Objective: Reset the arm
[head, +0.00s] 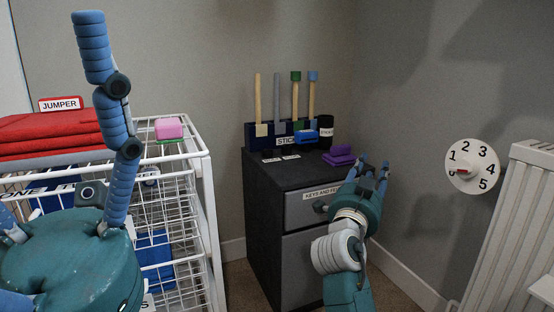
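My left gripper (70,250) is large and close at the lower left, with a teal palm and jointed blue fingers. One finger stretches straight up past the red fabric stack, and others run off the left edge. The fingers are spread, with nothing seen between them. My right gripper (373,170) is in front of the dark cabinet's right side, its arm coming up from the bottom. Its blue fingers point up and away, apart from each other, and nothing shows between them. Its palm overlaps the drawer front in the picture; I cannot tell whether they touch.
A white wire rack (205,190) holds red folded fabric (50,130) and a pink block (169,128). The dark cabinet (262,210) bears a stick holder (262,143) and purple items (340,155). A numbered dial (472,166) and a white radiator (515,235) are at right.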

